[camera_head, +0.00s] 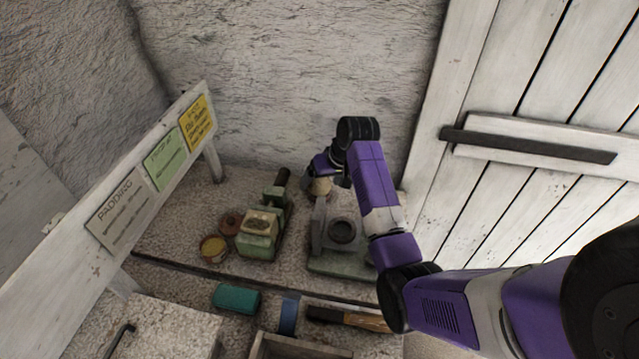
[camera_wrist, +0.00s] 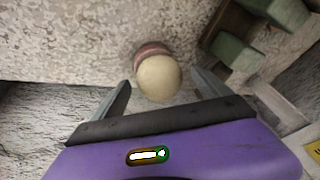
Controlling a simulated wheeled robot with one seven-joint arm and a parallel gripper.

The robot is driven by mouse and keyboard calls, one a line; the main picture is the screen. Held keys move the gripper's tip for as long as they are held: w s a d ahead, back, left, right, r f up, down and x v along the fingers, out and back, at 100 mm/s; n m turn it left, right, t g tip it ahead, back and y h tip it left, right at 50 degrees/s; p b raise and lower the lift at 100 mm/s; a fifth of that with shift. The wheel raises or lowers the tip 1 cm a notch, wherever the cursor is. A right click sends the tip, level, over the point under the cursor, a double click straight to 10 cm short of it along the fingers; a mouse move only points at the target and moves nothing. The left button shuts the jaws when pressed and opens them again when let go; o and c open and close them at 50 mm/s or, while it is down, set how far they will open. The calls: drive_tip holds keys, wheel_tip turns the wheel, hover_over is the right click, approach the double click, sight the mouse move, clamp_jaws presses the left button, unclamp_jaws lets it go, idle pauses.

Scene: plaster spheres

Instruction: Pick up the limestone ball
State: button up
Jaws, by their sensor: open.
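The limestone ball (camera_wrist: 159,78) is a pale cream sphere in the middle of the wrist view, between the two fingers of my gripper (camera_wrist: 161,84). A reddish-brown rounded piece (camera_wrist: 150,49) shows right behind or under it; I cannot tell which. In the head view a small tan patch of the ball (camera_head: 320,187) shows just below my gripper (camera_head: 315,177), which partly covers it. My gripper is open, with a finger on either side of the ball and gaps visible between. Whether the fingertips reach to the ball's depth is unclear.
A grey-green stand with a ring (camera_head: 341,262) is close in front. A sign board (camera_head: 130,198) borders the left; a rough wall (camera_head: 280,80) rises behind.

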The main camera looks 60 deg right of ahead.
drive_tip(key=shift+w+f, duration=0.15)
drive_tip(key=shift+f, duration=0.15)
clamp_jaws()
drive_tip(key=shift+r, duration=0.1)
drive_tip(key=shift+d+r, duration=0.1)
drive_tip(key=shift+r, duration=0.05)
